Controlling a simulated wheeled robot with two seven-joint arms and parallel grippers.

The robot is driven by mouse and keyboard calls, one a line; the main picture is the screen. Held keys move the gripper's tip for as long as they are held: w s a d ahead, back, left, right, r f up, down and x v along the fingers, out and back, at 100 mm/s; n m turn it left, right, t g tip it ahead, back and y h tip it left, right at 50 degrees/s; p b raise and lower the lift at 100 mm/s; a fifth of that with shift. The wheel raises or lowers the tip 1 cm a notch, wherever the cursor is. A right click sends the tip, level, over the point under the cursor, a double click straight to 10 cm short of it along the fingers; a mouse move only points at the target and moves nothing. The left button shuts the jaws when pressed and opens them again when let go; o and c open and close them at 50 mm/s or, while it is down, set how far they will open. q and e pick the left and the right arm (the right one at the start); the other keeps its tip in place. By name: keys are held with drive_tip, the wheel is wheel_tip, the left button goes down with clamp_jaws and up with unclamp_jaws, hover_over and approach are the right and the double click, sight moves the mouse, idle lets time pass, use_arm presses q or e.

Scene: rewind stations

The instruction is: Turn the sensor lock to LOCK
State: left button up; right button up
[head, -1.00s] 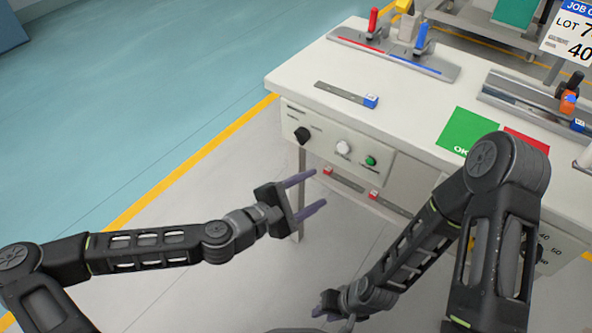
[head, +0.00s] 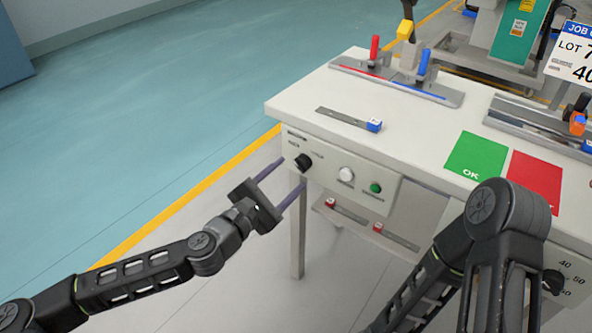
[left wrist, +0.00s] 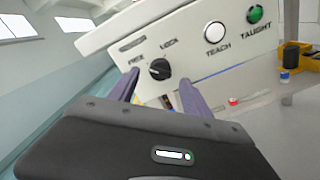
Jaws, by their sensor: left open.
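The sensor lock is a black rotary knob (head: 302,162) on the white panel at the table's front left. It also shows in the left wrist view (left wrist: 159,69), between the printed words FREE at its left and LOCK at its upper right. Its pointer mark is too small to read surely. My left gripper (head: 290,172) is open and empty, its two purple fingers pointing at the panel. In the left wrist view the fingers (left wrist: 158,88) lie either side of and below the knob, apparently short of it. My right gripper is out of view; only its arm shows.
Right of the knob are a white TEACH button (head: 346,174) and a green TAUGHT lamp (head: 376,188). The white table (head: 420,140) holds a slide with a blue block (head: 374,125), red and blue levers, and green and red mats. Floor left of the table is clear.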

sight(298, 167)
use_arm(q)
drive_tip(key=shift+x, duration=2)
clamp_jaws()
